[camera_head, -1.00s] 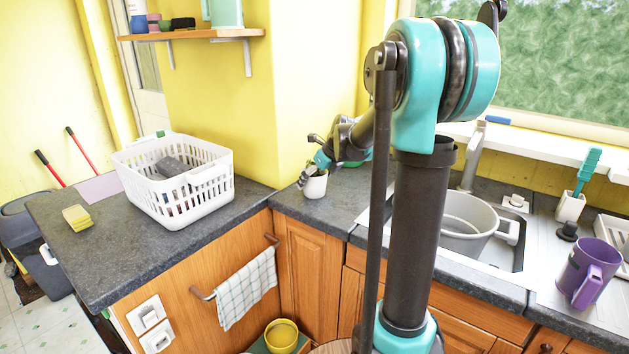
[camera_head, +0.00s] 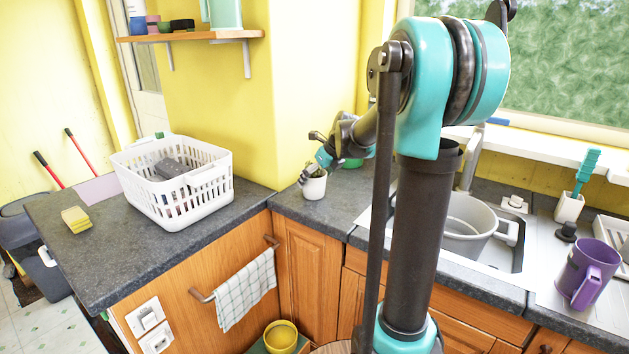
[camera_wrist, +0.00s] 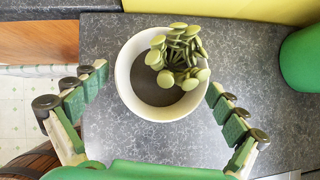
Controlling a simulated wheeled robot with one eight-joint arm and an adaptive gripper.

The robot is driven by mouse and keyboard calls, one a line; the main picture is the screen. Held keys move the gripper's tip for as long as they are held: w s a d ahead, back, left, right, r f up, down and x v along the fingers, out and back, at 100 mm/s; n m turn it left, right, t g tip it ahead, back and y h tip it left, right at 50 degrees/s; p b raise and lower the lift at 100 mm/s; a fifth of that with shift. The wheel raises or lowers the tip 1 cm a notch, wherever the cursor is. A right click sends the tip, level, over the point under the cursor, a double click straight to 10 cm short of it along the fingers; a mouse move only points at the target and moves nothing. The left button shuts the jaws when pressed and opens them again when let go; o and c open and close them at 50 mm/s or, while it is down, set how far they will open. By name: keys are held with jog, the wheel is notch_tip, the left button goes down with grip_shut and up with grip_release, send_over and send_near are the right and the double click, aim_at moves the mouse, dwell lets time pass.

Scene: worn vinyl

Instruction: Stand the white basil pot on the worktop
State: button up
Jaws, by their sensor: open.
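The white basil pot (camera_head: 315,188) stands upright on the grey worktop (camera_head: 335,209), near the yellow wall corner. In the wrist view, I look down on its round white rim (camera_wrist: 123,77), dark soil and green leaves (camera_wrist: 180,55). My gripper (camera_head: 306,177) is at the pot. In the wrist view, my gripper (camera_wrist: 157,79) is open, with one finger on each side of the pot. Gaps seem to show between the fingertips and the rim; I cannot tell whether anything touches lower down.
A green object (camera_wrist: 303,57) stands right of the pot in the wrist view. A sink with a grey pot (camera_head: 466,228) and a purple jug (camera_head: 588,272) are to the right.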

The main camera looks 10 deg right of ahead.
jog(key=v, duration=0.6)
dwell(1.2)
jog(key=shift+s+d+r, duration=0.1)
jog(key=shift+r, duration=0.1)
jog(key=v, duration=1.2)
jog(key=shift+f, duration=0.1)
